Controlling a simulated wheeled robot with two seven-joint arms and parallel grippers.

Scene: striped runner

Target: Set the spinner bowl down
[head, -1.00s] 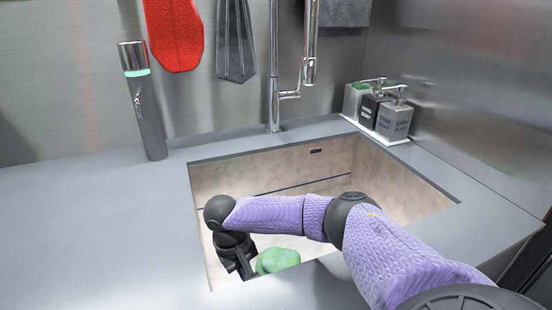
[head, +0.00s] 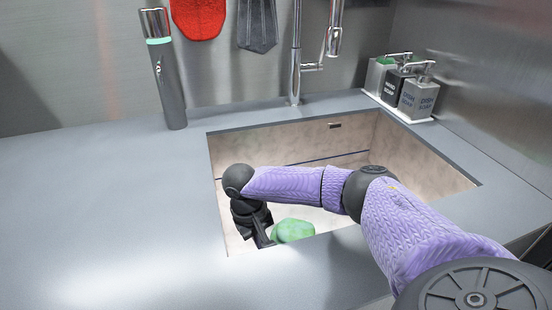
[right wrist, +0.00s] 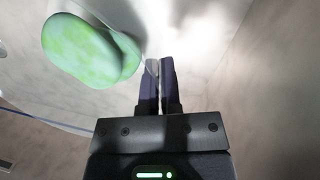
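My right gripper (head: 262,240) reaches down into the near left part of the sink. In the right wrist view its fingers (right wrist: 159,68) are close together, pinching a thin clear edge. That edge looks like the rim of the see-through spinner bowl (right wrist: 98,14), which shows only as faint curved lines. A mottled green lump (right wrist: 88,50) lies beside the fingers, seemingly within the bowl's outline; it also shows in the head view (head: 293,231). The bowl is hard to make out in the head view, and whether it touches the sink floor cannot be told. My left gripper is not in view.
The beige sink (head: 420,150) is set into a grey counter (head: 110,200). A tall faucet (head: 296,70) stands behind it. Soap dispensers (head: 418,98) stand at the back right, a dark cylinder (head: 168,85) at the back left. The left counter is clear.

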